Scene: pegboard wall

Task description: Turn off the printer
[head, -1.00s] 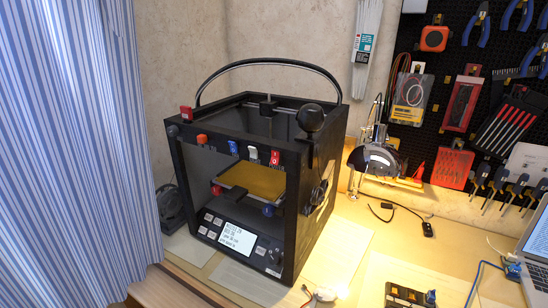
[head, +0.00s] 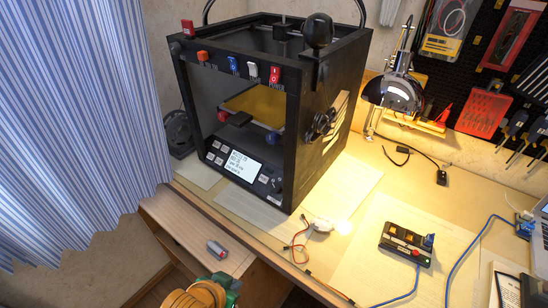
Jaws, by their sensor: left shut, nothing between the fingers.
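The black box-shaped printer (head: 305,135) stands on the desk, with a lit screen (head: 242,163) on its lower front. Along its upper front bar is a row of coloured controls: orange (head: 204,57), blue (head: 234,64), white (head: 252,70) and a red rocker switch (head: 275,75) with white marks. The word POWER shows below the red switch. My left gripper (head: 206,290), orange and green, shows only in part at the bottom edge, shut and empty, well below and in front of the printer, apart from it. My right gripper is out of view.
A lit lamp (head: 392,92), a black switch box (head: 406,243) with a blue cable, and a laptop lie right of the printer. A striped curtain (head: 65,120) hangs at left.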

